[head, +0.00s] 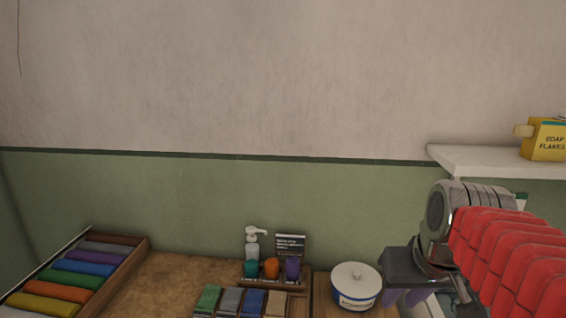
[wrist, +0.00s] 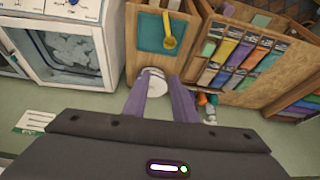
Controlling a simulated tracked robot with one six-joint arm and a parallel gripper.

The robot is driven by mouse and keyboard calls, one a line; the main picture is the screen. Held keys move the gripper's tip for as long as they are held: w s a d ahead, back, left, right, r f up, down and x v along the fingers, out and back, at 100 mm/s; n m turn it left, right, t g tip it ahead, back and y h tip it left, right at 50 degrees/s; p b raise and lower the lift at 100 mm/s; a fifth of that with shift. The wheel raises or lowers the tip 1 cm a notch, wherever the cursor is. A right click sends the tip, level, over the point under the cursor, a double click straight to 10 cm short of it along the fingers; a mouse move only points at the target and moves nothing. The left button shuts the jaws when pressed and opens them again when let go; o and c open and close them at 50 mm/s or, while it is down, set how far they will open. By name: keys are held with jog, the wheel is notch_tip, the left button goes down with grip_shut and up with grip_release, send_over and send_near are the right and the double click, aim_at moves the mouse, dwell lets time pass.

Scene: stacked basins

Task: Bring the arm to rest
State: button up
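In the head view my gripper (head: 404,298) is at the lower right, dark-bodied with purple fingers, under my metal joint and red ribbed arm cover. It is beside the white lidded tub (head: 356,284), to the tub's right. I see nothing held. A white round thing (wrist: 153,80) shows just beyond the fingertips in the wrist view. Most of my arm is outside the head view.
A white shelf (head: 480,160) holds a yellow soap box (head: 545,140). The wrist view shows a glass-fronted cabinet (wrist: 70,50).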

jog(key=s+a+f, duration=0.5)
jog(key=s+f, duration=0.2)
jog(key=s, duration=0.2)
jog(key=shift+s+a+n+t, duration=0.2)
jog(key=shift+n+t, duration=0.1)
jog(key=shift+t, duration=0.1)
dwell(0.5)
